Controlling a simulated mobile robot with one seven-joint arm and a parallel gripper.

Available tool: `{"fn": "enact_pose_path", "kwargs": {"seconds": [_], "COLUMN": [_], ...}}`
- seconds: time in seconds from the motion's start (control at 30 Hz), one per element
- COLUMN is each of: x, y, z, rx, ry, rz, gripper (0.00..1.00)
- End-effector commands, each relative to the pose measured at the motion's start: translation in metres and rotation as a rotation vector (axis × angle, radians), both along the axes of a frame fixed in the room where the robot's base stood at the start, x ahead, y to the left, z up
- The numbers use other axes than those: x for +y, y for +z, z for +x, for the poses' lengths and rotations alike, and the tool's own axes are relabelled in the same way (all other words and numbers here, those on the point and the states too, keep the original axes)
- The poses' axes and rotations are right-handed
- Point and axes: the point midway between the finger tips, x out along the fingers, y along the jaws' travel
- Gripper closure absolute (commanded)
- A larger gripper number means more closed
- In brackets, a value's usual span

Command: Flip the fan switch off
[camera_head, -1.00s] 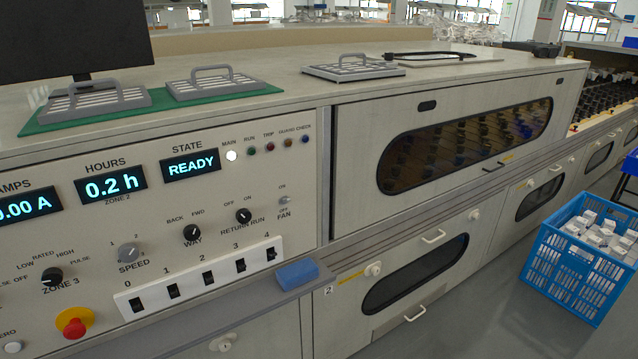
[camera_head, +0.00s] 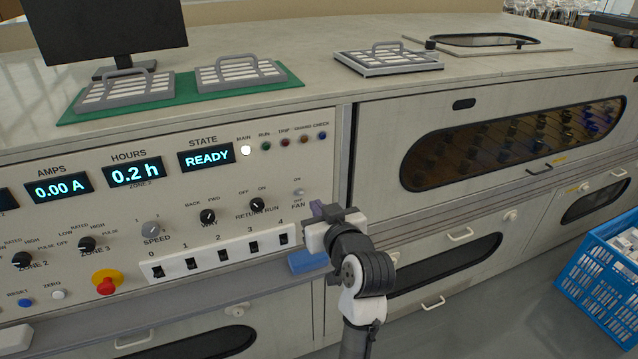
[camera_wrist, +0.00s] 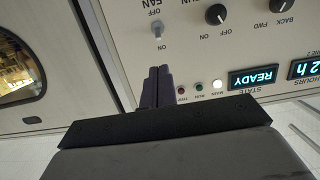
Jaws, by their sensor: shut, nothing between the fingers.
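The fan switch (camera_head: 299,193) is a small toggle on the cream control panel, between its ON and OFF labels and above the word FAN. In the wrist view, where the panel appears upside down, the fan switch (camera_wrist: 158,29) shows as a short grey lever; I cannot tell surely which way it leans. My gripper (camera_head: 316,208) is just right of and below the switch in the head view, in front of the panel. In the wrist view my gripper (camera_wrist: 157,70) has its dark fingers together and empty, pointing toward the switch, with a visible gap between them.
The return run knob (camera_head: 243,213) and way knob (camera_head: 208,216) sit left of the switch. A row of numbered rocker switches (camera_head: 223,250) and a blue block (camera_head: 308,262) on the ledge are below. A red emergency button (camera_head: 105,284) is farther left.

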Motion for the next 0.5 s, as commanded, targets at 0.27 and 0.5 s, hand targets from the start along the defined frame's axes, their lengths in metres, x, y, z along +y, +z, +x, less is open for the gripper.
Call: {"fn": "enact_pose_path", "kwargs": {"seconds": [0.27, 0.5], "x": [0.000, 0.007], "y": [-0.001, -0.002], "z": [0.000, 0.018], "rx": [0.001, 0.003], "ry": [0.000, 0.004], "rz": [0.000, 0.001], "gripper": [1.00, 1.00]}}
